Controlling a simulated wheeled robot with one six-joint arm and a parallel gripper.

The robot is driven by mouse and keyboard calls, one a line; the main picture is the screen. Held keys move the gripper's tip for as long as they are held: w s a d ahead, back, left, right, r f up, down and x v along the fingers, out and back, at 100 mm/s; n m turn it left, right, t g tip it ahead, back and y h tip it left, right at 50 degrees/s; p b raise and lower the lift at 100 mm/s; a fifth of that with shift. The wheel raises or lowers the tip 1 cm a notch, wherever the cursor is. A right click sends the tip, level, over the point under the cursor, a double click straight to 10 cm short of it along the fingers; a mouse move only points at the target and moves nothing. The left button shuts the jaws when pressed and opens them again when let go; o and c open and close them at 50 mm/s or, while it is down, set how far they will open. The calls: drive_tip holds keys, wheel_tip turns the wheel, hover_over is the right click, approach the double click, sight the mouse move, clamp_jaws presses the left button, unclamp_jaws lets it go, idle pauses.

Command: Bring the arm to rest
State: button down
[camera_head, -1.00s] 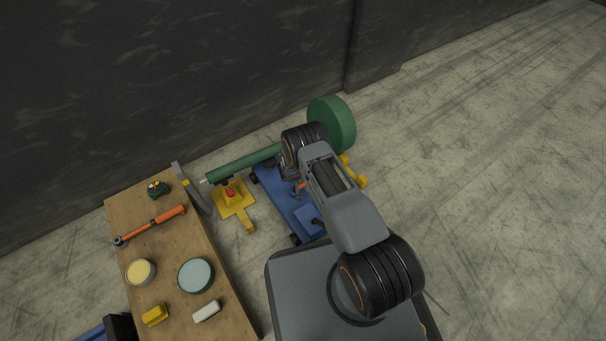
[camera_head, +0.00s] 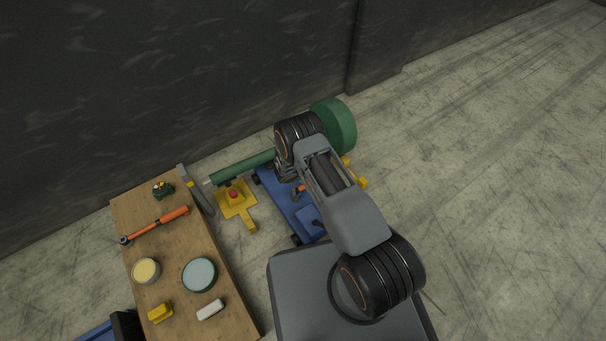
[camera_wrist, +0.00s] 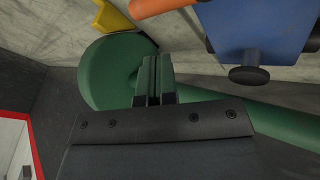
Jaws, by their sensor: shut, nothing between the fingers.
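My arm reaches out over the blue wheeled cart (camera_head: 278,193) in the head view, its elbow joint hiding part of the green shaft (camera_head: 243,165). My gripper (camera_wrist: 155,72) shows in the wrist view with its two fingers together and nothing between them. It is in front of the green shaft and its round green disc (camera_wrist: 103,73), which also shows in the head view (camera_head: 339,125). I cannot tell whether the fingers touch the green part.
A wooden table (camera_head: 184,243) at the left holds an orange-handled tool (camera_head: 160,224), tins and small items. A yellow stand (camera_head: 235,200) is beside the cart. A dark wall (camera_head: 180,80) runs behind. The floor (camera_head: 480,190) at the right is clear.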

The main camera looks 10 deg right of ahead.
drive_tip(key=p+v, duration=0.2)
drive_tip(key=v, duration=0.5)
drive_tip(key=shift+r, duration=0.25)
drive_tip(key=s+d+r+m+p, duration=0.15)
drive_tip(key=r+p, duration=0.35)
drive_tip(key=r, duration=0.9)
drive_tip(key=d+r+g+p, duration=0.1)
drive_tip(key=d+r+p, duration=0.35)
drive_tip(key=r, duration=1.05)
drive_tip(key=s+d+r+p, duration=0.1)
drive_tip(key=r+p, duration=0.5)
drive_tip(key=r, duration=0.8)
drive_tip(key=s+r+y+p, duration=0.1)
drive_tip(key=s+r+p, duration=0.4)
drive_tip(key=r, duration=0.5)
drive_tip(key=s+a+r+n+y+p, duration=0.1)
drive_tip(key=s+r+y+p, duration=0.1)
drive_tip(key=s+r+p, duration=0.4)
drive_tip(key=s+r+n+y+p, duration=0.1)
drive_tip(key=s+r+p, duration=0.5)
drive_tip(key=r, duration=1)
drive_tip(key=s+y, duration=0.1)
drive_tip(key=s, duration=0.2)
drive_tip(key=shift+s+a, duration=0.2)
drive_tip(key=shift+s, duration=0.05)
drive_tip(key=shift+r, duration=0.15)
